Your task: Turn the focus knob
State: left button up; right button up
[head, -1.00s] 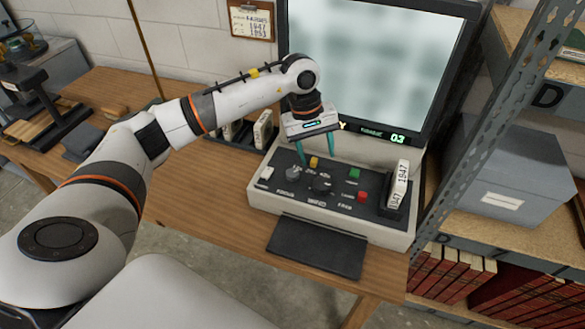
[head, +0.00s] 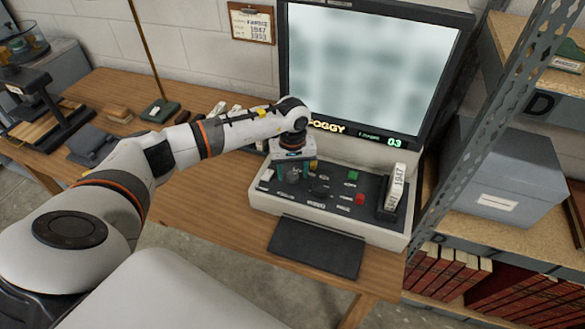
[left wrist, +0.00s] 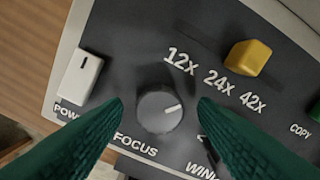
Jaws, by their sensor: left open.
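The focus knob (left wrist: 160,109) is a round grey dial with a white pointer line, above the word FOCUS in the left wrist view. In the head view the knob (head: 292,175) sits at the left of the reader's control panel. My left gripper (left wrist: 160,110) is open, with one green fingertip on each side of the knob. I cannot tell whether the fingers touch it. In the head view the left gripper (head: 293,168) is over the panel's left part, its fingers partly hidden. The screen (head: 370,75) is blurred and reads FOGGY and 03. My right gripper is not in view.
Near the knob are a white power switch (left wrist: 79,76), a yellow magnification lever (left wrist: 247,57) and a second dark knob (head: 320,186). A green button (head: 352,175), a red button (head: 360,199) and a white 1947 box (head: 396,187) are farther right. A metal shelf (head: 490,140) bounds the right.

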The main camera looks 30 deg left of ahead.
pick_arm(q)
jog(key=shift+f, duration=0.25)
jog(key=c, duration=1)
jog(key=shift+o, duration=0.2)
